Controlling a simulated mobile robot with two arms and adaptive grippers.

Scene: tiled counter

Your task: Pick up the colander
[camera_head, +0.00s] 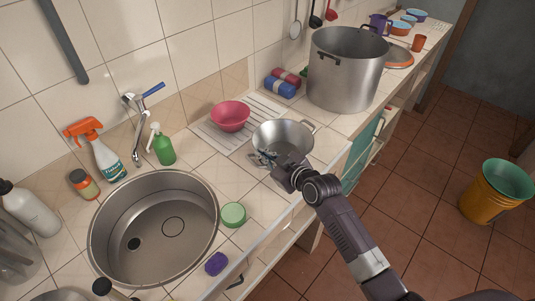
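The colander (284,133) is a grey metal bowl with side handles. It sits on the tiled counter, partly beside the white drying rack, between the pink bowl and the large pot. My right gripper (262,160) is at the colander's near left side, close to its rim or wall. Its fingers are small, dark and overlap the colander, so I cannot tell whether they are open or shut, or whether they touch it. My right arm comes in from the lower right and hides part of the colander's front.
A pink bowl (230,116) is left of the colander on the drying rack (212,134). A big pot (346,75) stands close behind on the right. A round sink (155,232), a green container (233,214) and a purple sponge (216,263) lie to the left and front.

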